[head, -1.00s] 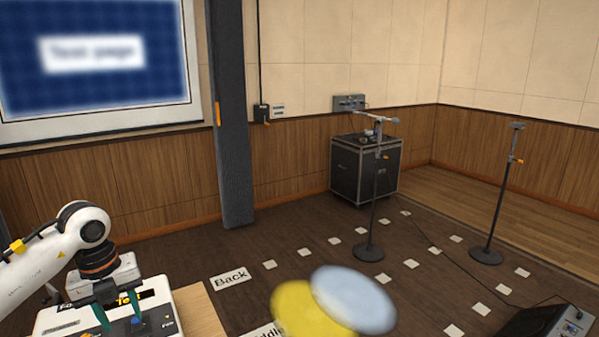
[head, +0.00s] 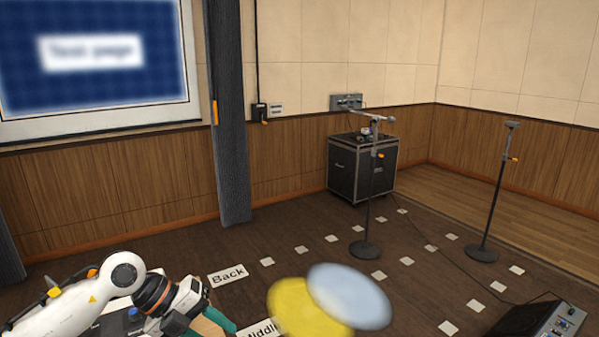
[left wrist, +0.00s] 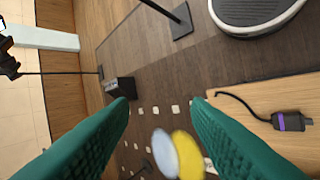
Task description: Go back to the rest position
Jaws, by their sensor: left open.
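My left gripper (head: 217,327) is at the bottom of the head view, tilted to the right beside the lighting console (head: 112,325). Its green fingers are spread with nothing between them, also in the left wrist view (left wrist: 160,105). The console is mostly hidden behind my left arm and cut off by the bottom edge; a blue knob shows on it. My right gripper is not in view.
A yellow light spot (head: 300,312) and a pale blue spot (head: 352,296) overlap on the floor. A black case (head: 360,170) and two microphone stands (head: 368,200) stand further back. A cable with a purple-banded plug (left wrist: 293,121) lies on the wooden table (left wrist: 265,95).

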